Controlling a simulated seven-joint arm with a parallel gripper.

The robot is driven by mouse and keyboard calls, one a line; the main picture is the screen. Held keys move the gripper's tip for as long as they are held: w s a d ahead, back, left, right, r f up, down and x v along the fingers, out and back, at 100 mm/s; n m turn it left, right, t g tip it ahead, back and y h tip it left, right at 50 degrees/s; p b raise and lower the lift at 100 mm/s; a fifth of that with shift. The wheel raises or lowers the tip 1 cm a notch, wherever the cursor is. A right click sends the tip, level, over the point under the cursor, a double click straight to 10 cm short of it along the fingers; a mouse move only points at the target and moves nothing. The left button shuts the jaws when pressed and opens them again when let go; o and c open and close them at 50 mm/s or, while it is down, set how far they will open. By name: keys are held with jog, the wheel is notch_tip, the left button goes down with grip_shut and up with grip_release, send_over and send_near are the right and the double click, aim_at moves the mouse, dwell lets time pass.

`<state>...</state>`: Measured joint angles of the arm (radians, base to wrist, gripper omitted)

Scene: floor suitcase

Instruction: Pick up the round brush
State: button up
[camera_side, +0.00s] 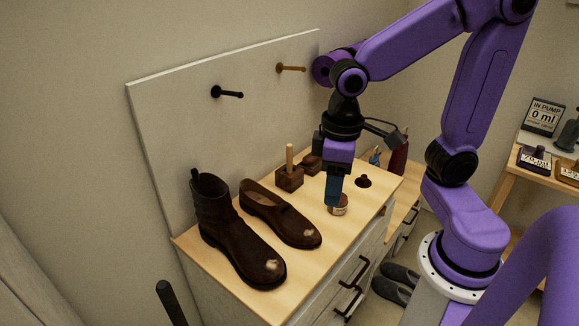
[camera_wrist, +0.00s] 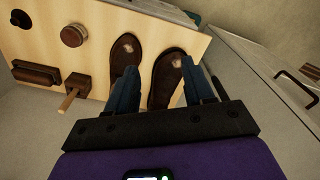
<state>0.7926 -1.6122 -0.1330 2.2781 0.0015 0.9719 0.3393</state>
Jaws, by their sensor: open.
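A small dark round piece with a knob (camera_side: 363,181), which looks like the round brush, sits on the wooden top near its right end. It also shows at the upper left corner of the wrist view (camera_wrist: 20,18). My gripper (camera_side: 335,190) points down above the top, left of the round brush and close to a small round tin (camera_side: 338,208). In the wrist view my gripper (camera_wrist: 160,75) has its blue fingers apart with nothing held between them; the shoe toes lie beyond them.
A boot (camera_side: 222,225) and a low shoe (camera_side: 275,215) stand on the left. A block with an upright wooden handle (camera_side: 289,177) and a rectangular brush (camera_side: 312,163) are behind my gripper. A dark red bottle (camera_side: 399,158) stands further back. A board with pegs (camera_side: 220,130) rises behind.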

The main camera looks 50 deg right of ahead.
jog(key=w+d+r+m, duration=0.1)
jog(key=w+d+m, duration=0.1)
jog(key=w+m, duration=0.8)
jog(key=m, duration=1.6)
send_over(290, 156)
jog(key=f, duration=0.9)
jog(key=d+f, duration=0.1)
jog(key=f, duration=0.2)
jog(key=shift+w+f, duration=0.25)
jog(key=shift+f, duration=0.15)
jog(key=shift+w+a+f, duration=0.1)
jog(key=shift+w+f, duration=0.05)
jog(key=shift+f, duration=2.7)
grip_shut()
